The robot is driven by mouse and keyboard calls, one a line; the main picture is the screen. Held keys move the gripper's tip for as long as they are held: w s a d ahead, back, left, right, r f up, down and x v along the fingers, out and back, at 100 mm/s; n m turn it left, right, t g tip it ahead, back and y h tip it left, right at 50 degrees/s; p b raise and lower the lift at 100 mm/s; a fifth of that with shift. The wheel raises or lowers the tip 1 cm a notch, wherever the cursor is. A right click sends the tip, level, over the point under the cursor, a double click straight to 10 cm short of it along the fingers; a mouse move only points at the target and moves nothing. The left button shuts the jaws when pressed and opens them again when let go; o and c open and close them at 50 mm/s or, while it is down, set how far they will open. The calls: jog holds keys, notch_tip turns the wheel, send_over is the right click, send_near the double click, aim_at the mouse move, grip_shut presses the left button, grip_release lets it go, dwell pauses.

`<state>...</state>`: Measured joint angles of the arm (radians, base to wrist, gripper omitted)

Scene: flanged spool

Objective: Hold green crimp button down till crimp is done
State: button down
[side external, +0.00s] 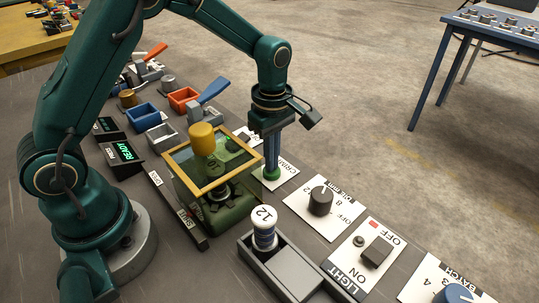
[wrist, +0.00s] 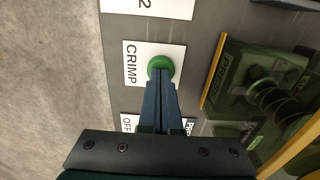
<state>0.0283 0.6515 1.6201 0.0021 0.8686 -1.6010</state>
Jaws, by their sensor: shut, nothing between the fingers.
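The green crimp button (side external: 271,173) sits on a white plate marked CRIMP, right of the press housing. My gripper (side external: 271,168) points straight down with its fingers shut and nothing between them. The fingertips are right over the button and seem to touch it. How far the button is pressed cannot be told. In the wrist view the green button (wrist: 160,67) shows just past the fingertips (wrist: 159,80). The green press (side external: 215,190) has a yellow-framed clear cover and a yellow knob. A display (side external: 121,152) reads READY in green.
A white spool marked 12 (side external: 264,228) stands in a grey tray (side external: 283,270). A black dial (side external: 320,201), a light switch (side external: 376,250) and a blue batch knob (side external: 456,294) lie along the right edge. Small blue and orange bins stand behind the press.

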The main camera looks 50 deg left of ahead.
jog(key=shift+s+f, duration=0.1)
jog(key=shift+f, duration=1.1)
dwell(1.5)
jog(key=shift+r, duration=0.1)
notch_tip(320, 180, up, 15)
jog(key=shift+w, duration=0.25)
jog(key=shift+f, duration=0.3)
dwell(0.3)
notch_tip(320, 180, down, 8)
jog(key=shift+r, duration=0.1)
notch_tip(320, 180, up, 6)
jog(key=shift+s, duration=0.15)
dwell(0.4)
